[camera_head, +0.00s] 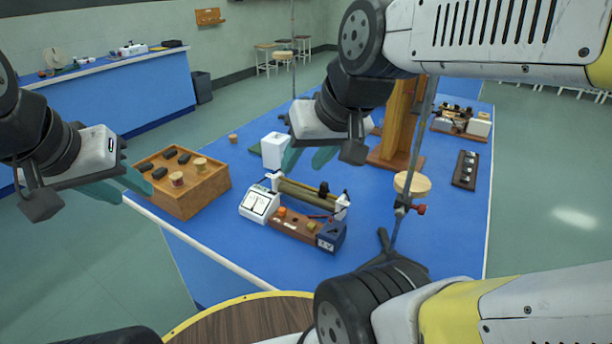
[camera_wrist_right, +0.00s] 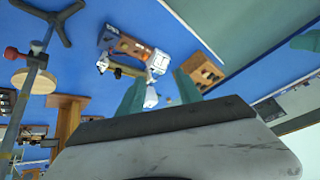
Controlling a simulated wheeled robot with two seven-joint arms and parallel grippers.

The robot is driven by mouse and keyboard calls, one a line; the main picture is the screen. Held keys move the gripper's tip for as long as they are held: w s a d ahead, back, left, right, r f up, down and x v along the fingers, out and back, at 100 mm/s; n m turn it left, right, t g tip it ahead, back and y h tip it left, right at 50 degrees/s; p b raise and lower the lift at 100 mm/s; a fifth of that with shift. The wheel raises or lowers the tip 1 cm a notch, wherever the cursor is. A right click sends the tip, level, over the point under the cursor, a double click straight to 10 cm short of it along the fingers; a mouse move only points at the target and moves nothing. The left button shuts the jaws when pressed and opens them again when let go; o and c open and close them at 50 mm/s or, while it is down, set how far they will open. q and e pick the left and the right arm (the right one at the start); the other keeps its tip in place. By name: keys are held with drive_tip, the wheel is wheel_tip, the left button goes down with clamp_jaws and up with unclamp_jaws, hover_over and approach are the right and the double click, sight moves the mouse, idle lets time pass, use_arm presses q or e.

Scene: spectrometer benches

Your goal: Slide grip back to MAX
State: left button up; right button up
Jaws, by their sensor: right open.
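The slide rheostat unit (camera_head: 290,210) stands on the blue bench, with a white meter at its left end and a dark blue box at its right front. Its black slide grip (camera_head: 323,189) sits near the right end of the long tan tube. The unit also shows in the right wrist view (camera_wrist_right: 128,48), where I cannot make out the grip clearly. My right gripper (camera_head: 308,168) is open and empty, above and behind the unit, apart from it. Its two teal fingers frame a gap in the wrist view (camera_wrist_right: 160,95). My left gripper (camera_head: 135,198) is open and empty, left of the wooden tray.
A wooden tray (camera_head: 207,196) with black blocks and round pieces sits left of the unit. A white box (camera_head: 273,148) stands behind it. A rod stand with a red clamp (camera_head: 419,209) and a wooden tower (camera_head: 387,160) stand to the right. Blue bench between them is clear.

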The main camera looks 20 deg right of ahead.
drive_tip(key=shift+w, duration=0.1)
idle(0.3)
drive_tip(key=n+g+h, duration=0.2)
drive_tip(key=n+g, duration=0.4)
drive_tip(key=n, duration=0.2)
hover_over(324, 183)
drive_tip(key=f, duration=1.6)
drive_tip(key=shift+s+a+f, duration=0.1)
drive_tip(key=shift+s+f, duration=0.1)
drive_tip(key=shift+f, duration=0.05)
drive_tip(key=shift+w+f, duration=0.1)
drive_tip(key=shift+f, duration=0.6)
wheel_tip(324, 183, down, 7)
drive_tip(key=shift+r, duration=0.1)
drive_tip(key=shift+c, duration=0.2)
